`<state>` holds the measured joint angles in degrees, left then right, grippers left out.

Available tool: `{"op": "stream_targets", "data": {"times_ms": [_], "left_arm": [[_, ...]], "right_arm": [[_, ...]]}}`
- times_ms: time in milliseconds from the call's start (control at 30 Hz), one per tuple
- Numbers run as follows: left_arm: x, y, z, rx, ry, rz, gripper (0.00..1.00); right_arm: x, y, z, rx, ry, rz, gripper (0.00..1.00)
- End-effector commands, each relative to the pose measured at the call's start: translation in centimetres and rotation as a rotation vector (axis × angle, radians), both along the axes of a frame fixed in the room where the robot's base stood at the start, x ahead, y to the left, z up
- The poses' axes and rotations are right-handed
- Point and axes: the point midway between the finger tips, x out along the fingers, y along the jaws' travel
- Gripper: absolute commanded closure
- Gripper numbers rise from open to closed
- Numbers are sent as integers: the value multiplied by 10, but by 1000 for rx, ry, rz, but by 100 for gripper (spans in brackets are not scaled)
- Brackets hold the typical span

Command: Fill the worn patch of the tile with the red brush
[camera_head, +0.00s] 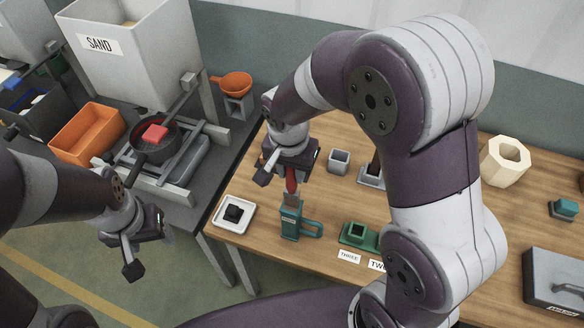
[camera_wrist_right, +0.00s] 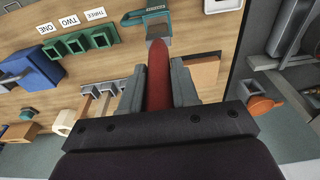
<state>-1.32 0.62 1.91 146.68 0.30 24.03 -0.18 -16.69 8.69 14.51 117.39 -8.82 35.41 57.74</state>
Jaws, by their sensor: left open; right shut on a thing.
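My right gripper (camera_head: 288,172) is shut on the red brush (camera_head: 291,182), which points down; its red handle also fills the middle of the right wrist view (camera_wrist_right: 158,75). The brush's lower end is at the mouth of a teal mug-like holder (camera_head: 291,222); I cannot tell how far inside it is. My left gripper (camera_head: 148,250) is open and empty, off the table's left side. A tan square (camera_wrist_right: 205,75) lies beside the right gripper's finger in the right wrist view, partly hidden; I cannot tell if it is the tile. No worn patch can be made out.
A white tray (camera_head: 221,224) with a black block stands left of the holder. A green stand (camera_head: 352,243) is to its right. A grey cup (camera_head: 339,161) and cream hexagonal ring (camera_head: 503,160) stand farther back. The dark left bench bears an orange bin (camera_head: 88,133) and a pan (camera_head: 155,152).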

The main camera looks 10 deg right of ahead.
Motion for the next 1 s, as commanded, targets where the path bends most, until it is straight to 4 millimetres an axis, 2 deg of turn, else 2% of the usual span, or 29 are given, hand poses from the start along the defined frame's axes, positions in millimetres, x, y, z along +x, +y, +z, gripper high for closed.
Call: {"op": "stream_targets", "data": {"times_ms": [367,1000], "left_arm": [[0,0,2,0,0,0,37],[0,0,60,0,0,0,37]], "right_arm": [[-1,0,1,-1,4,0,100],[-1,0,69,0,1,0,100]]}}
